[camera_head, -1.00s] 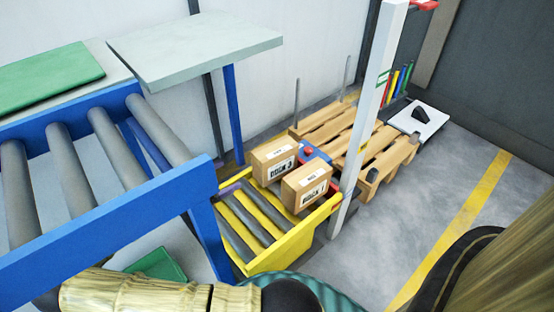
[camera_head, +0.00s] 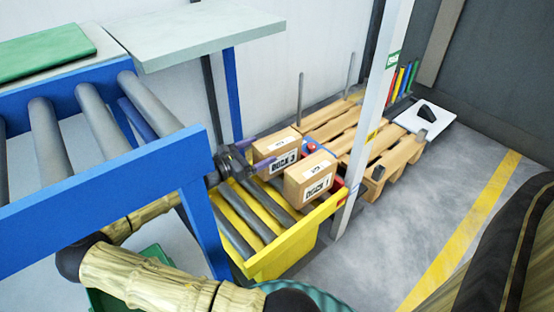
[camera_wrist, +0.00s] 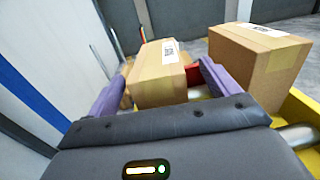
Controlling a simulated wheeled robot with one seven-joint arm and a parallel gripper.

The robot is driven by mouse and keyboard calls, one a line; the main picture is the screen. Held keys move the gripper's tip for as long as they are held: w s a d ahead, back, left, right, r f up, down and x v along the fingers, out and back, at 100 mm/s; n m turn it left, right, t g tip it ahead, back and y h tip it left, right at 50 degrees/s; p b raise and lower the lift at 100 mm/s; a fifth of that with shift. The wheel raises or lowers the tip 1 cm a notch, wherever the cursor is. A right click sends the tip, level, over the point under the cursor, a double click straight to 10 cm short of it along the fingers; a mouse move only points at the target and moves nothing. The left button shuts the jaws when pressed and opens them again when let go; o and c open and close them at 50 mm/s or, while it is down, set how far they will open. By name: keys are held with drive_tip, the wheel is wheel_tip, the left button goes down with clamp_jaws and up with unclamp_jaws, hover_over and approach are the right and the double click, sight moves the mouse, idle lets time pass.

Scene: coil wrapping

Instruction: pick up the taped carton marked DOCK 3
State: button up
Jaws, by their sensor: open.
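The taped carton marked DOCK 3 (camera_head: 277,155) sits at the far end of the yellow roller conveyor (camera_head: 268,265), its label facing the camera. My gripper (camera_head: 247,156) has reached it from the left in the head view. In the wrist view the open purple fingers of my gripper (camera_wrist: 166,87) stand on either side of a carton (camera_wrist: 159,73), which matches DOCK 3 by its place. Its near part lies between them; I cannot tell whether they touch it. A second carton, marked DOCK 1 (camera_head: 311,180), stands close to its right and also shows in the wrist view (camera_wrist: 255,62).
A blue roller conveyor (camera_head: 165,175) stands high on the left, near my arm. A white post (camera_head: 366,125) rises beside the yellow conveyor. Behind are wooden pallets (camera_head: 335,125) and a grey shelf (camera_head: 200,35). Grey floor is free at the right.

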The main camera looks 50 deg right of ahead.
sight(271, 143)
drive_tip(key=shift+d, duration=0.1)
drive_tip(key=d+b, duration=0.2)
drive_tip(key=b, duration=0.1)
drive_tip(key=shift+d+f, duration=0.25)
drive_tip(key=shift+f, duration=0.1)
drive_tip(key=shift+s+d+r+b, duration=0.1)
drive_tip(key=shift+s+d+b, duration=0.1)
drive_tip(key=shift+d+b, duration=0.9)
drive_tip(key=shift+d+r, duration=0.15)
drive_tip(key=shift+d, duration=0.1)
drive_tip(key=shift+s, duration=0.1)
drive_tip(key=shift+c, duration=0.2)
clamp_jaws()
wheel_tip(271, 143, up, 10)
drive_tip(key=p, duration=0.7)
drive_tip(key=shift+r+p, duration=0.1)
drive_tip(key=shift+p, duration=0.3)
